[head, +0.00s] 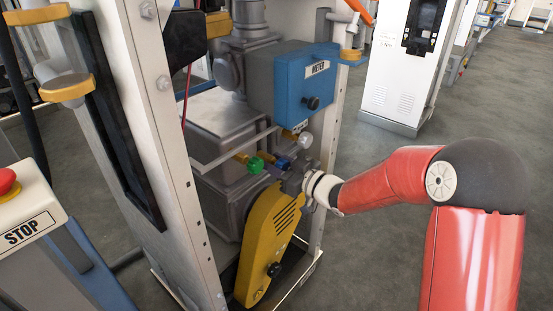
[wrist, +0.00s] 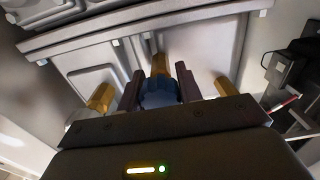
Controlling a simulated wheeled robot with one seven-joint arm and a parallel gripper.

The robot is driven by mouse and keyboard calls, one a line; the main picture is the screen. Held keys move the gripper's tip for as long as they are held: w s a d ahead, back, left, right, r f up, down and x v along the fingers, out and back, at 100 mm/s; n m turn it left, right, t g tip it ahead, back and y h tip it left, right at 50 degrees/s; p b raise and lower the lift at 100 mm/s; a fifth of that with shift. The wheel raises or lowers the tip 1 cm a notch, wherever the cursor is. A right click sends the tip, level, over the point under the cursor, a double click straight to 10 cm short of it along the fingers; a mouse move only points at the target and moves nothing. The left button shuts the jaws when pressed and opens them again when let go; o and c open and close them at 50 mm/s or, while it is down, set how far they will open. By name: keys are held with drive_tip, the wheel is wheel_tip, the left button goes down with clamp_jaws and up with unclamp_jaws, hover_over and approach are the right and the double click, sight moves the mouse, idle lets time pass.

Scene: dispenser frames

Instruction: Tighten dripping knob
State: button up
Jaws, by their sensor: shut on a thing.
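A blue knob (head: 282,162) sits on a brass stem in the middle of a row inside the dispenser frame. My gripper (head: 277,169) reaches it from the right and is shut on it. In the wrist view the blue knob (wrist: 158,92) sits between the two dark fingers, one on each side. A green knob (head: 255,165) stands left of it on a brass stem, and a white knob (head: 305,140) to the right. No drip can be made out at any of them.
A blue meter box (head: 290,85) hangs above the knobs, and a yellow guard (head: 268,240) stands below. Frame posts (head: 165,110) stand on the left and right. A STOP box (head: 25,225) is at far left. Open floor (head: 380,190) lies to the right.

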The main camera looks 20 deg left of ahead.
sight(285, 168)
drive_tip(key=shift+m, duration=0.6)
drive_tip(key=shift+p, duration=0.3)
drive_tip(key=shift+f, duration=0.1)
drive_tip(key=o, duration=1)
drive_tip(key=shift+b+v, duration=0.3)
drive_tip(key=shift+v, duration=3.65)
